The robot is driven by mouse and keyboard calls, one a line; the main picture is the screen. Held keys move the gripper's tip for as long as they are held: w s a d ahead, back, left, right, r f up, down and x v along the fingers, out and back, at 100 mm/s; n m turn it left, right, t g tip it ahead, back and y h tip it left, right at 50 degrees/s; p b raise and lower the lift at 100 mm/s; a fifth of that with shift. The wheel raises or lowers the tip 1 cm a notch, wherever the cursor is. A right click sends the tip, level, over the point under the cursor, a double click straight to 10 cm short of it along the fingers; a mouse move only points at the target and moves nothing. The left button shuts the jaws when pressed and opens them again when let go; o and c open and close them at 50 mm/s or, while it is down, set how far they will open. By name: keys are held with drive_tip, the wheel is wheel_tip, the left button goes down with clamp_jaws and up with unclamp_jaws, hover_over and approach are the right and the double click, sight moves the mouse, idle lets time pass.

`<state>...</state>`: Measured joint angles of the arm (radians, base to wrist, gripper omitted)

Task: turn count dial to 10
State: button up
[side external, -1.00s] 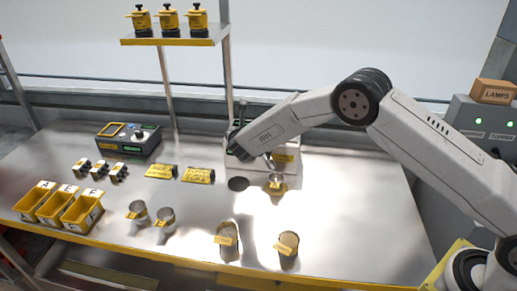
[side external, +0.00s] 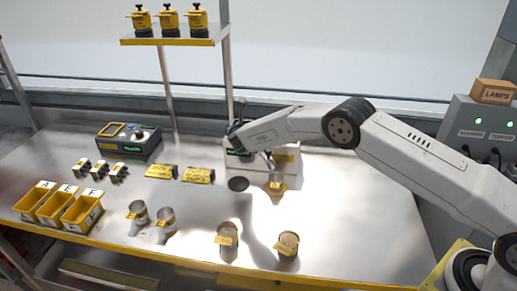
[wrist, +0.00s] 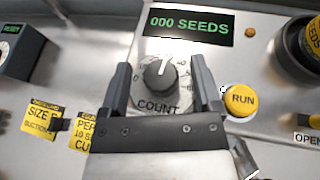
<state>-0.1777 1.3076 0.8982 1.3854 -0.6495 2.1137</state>
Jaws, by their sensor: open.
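The count dial (wrist: 160,74) is a dark round knob with a white pointer line, labelled COUNT, on the seeder's grey panel. Its pointer faces almost straight up in the wrist view; the scale marks around it are too small to read surely. The green display (wrist: 190,25) above it reads 000 SEEDS. My gripper (wrist: 161,80) is open, with one finger on each side of the dial; I cannot tell whether they touch it. In the side external view my gripper (side external: 236,139) is over the seeder (side external: 285,158), and the dial is hidden.
A yellow RUN button (wrist: 240,100) sits just right of my right finger. Yellow seed cards (wrist: 42,118) lie to the left. Cups (side external: 287,245) stand near the bench front, and yellow bins (side external: 82,214) at left. A post (side external: 227,70) rises behind my gripper.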

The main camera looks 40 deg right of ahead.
drive_tip(key=shift+w+d+f, duration=0.1)
drive_tip(key=shift+w+d, duration=0.05)
drive_tip(key=shift+w, duration=0.1)
clamp_jaws()
idle(0.3)
drive_tip(key=shift+d+n+t+y, duration=0.1)
drive_tip(key=shift+n+t+y, duration=0.2)
drive_tip(key=shift+n+y, duration=0.5)
drive_tip(key=shift+y, duration=0.1)
